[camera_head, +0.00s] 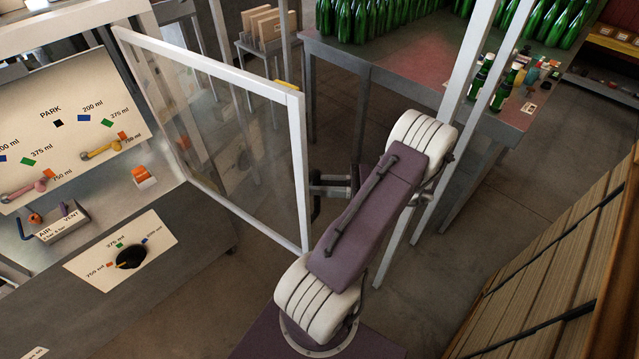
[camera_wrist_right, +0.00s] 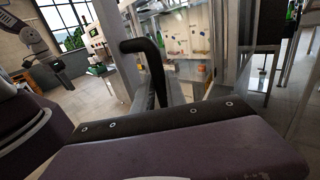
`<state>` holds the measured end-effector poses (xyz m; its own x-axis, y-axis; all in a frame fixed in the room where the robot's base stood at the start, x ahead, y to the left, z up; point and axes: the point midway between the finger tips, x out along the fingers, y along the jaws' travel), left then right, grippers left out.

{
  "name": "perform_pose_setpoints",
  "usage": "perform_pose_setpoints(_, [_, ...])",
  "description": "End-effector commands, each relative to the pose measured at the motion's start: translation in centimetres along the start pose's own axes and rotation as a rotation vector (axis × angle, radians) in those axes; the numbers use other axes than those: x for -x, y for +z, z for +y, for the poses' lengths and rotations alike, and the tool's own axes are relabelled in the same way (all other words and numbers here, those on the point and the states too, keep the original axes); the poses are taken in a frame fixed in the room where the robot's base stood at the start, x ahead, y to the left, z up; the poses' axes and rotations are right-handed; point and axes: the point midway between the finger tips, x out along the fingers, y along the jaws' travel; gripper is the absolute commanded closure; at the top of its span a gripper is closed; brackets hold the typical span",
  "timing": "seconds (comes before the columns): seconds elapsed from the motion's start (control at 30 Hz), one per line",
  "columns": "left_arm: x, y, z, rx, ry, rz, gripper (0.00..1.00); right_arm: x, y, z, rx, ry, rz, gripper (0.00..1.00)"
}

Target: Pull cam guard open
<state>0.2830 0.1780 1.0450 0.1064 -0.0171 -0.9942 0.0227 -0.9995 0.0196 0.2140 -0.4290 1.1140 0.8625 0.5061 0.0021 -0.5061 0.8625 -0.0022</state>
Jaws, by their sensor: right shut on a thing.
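The cam guard (camera_head: 225,125) is a clear panel in a pale frame. In the head view it stands swung out at an angle from the machine. Its black handle (camera_head: 315,211) is on the frame's right edge; the handle also shows as a bent black bar in the right wrist view (camera_wrist_right: 150,62). My right gripper (camera_head: 322,189) reaches the handle from the right and is shut on it. The purple arm hides part of the wrist, and the fingertips are hard to make out.
The machine's bench (camera_head: 165,265) with a black knob (camera_head: 130,257) and a sloped label panel (camera_head: 65,125) lies left of the guard. A table with green bottles (camera_head: 420,55) stands behind. Pale posts (camera_head: 455,120) rise near my arm. Wooden crates (camera_head: 560,270) are at the right.

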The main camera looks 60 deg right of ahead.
Motion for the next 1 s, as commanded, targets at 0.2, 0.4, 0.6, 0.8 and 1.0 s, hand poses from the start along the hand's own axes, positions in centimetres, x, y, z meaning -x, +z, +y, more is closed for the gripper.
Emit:
perform_pose_setpoints(0.2, [0.0,0.0,0.0,0.000,0.000,0.000,0.64,-0.1,-0.1,-0.1,0.000,0.000,0.003,0.76])
perform_pose_setpoints(0.4, [0.0,0.0,0.0,0.000,0.000,0.000,0.64,0.0,0.0,0.0,0.000,0.000,0.001,0.62])
perform_pose_setpoints(0.6, [-0.2,0.0,0.0,0.000,0.000,0.000,0.64,0.4,-0.1,-0.1,0.001,-0.001,0.000,0.62])
perform_pose_setpoints(0.8, [-1.4,0.1,0.0,0.000,0.000,0.000,0.64,4.5,-0.5,-0.2,0.003,-0.004,0.004,0.62])
perform_pose_setpoints(1.0, [-2.0,0.2,0.0,0.000,0.000,0.000,0.64,8.0,-0.3,-0.2,0.001,-0.001,0.004,0.62])
